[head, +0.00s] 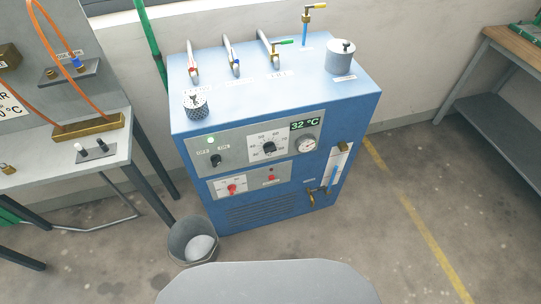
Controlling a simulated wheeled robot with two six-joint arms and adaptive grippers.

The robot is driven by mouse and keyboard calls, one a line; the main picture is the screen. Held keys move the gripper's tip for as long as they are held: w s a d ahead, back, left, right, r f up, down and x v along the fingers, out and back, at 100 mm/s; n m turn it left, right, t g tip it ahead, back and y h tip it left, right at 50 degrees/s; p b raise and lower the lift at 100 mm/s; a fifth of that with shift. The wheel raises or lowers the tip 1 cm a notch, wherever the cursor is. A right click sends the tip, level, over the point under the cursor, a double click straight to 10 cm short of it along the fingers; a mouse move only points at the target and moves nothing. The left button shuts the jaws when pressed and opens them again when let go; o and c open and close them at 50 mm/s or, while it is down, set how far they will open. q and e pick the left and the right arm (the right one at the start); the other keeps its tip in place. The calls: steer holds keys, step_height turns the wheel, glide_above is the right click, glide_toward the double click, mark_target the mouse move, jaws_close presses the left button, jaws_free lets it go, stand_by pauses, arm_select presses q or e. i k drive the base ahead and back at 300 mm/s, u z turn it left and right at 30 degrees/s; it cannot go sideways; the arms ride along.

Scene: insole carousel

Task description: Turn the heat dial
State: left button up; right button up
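The heat dial (269,148) is a black knob on a white scale plate, in the middle of the grey upper panel on the front of a blue machine (275,90). The scale carries numbers around the knob, too small to read surely. A green-lettered display (305,124) above right of it reads 32 °C. A round gauge (306,145) sits right of the dial. A black switch (216,161) with a lit green lamp (211,139) is to the left. Neither of my grippers is in view.
A lower panel has red knobs (232,189). A workbench (70,165) stands left, another bench (500,65) far right. Floor right of the machine is clear.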

mark_target(269, 147)
steer(key=k, duration=1.2)
steer(key=z, duration=1.05)
steer(key=i, duration=1.3)
steer(key=u, duration=0.3)
